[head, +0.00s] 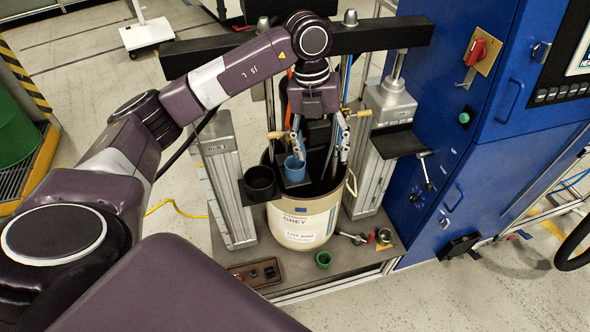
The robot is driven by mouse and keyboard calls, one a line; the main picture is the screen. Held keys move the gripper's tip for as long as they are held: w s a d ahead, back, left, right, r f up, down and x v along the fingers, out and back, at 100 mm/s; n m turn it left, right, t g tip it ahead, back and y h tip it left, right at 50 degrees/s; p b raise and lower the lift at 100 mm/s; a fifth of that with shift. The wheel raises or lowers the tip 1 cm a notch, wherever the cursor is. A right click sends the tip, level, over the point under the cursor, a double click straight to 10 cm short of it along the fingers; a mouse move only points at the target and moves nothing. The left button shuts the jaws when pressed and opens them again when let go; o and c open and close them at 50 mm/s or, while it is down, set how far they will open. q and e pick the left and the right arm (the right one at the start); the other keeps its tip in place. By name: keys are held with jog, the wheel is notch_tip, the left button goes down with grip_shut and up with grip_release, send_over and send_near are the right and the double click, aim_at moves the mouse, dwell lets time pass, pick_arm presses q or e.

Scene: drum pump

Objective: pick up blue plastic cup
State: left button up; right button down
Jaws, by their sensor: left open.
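The blue plastic cup (295,168) stands on a dark surface over the mouth of the cream drum, at the middle of the head view. My left gripper (318,150) points down from above, just over and around the area of the cup. Its two fingers are spread, one to the left near the cup and one to the right. The fingers look apart from each other with nothing held between them. I cannot tell whether the left finger touches the cup. My right gripper does not show.
The cream drum (305,222) stands between two grey pump columns (228,180) under a black crossbeam (385,36). A black cup holder (260,183) sits left of the blue cup. A blue cabinet (470,150) bounds the right.

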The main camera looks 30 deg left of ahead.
pick_arm(q)
jog(key=a+r+n+y, duration=0.1)
jog(key=a+r+y, duration=0.1)
jog(key=a, duration=0.5)
jog(key=p, duration=0.2)
send_over(295, 165)
jog(key=s+d, duration=0.1)
jog(key=s, duration=0.2)
notch_tip(295, 165, down, 6)
jog(key=f, duration=0.1)
jog(key=f+p, duration=0.1)
jog(key=f, duration=0.1)
jog(key=f+p, duration=0.1)
jog(key=f, duration=0.1)
jog(key=shift+w+d+f, duration=0.1)
jog(key=shift+w+d, duration=0.2)
jog(key=shift+w, duration=0.05)
jog(key=shift+f, duration=0.35)
jog(key=shift+c, duration=0.4)
jog(key=c, duration=1.2)
jog(key=shift+r, duration=0.15)
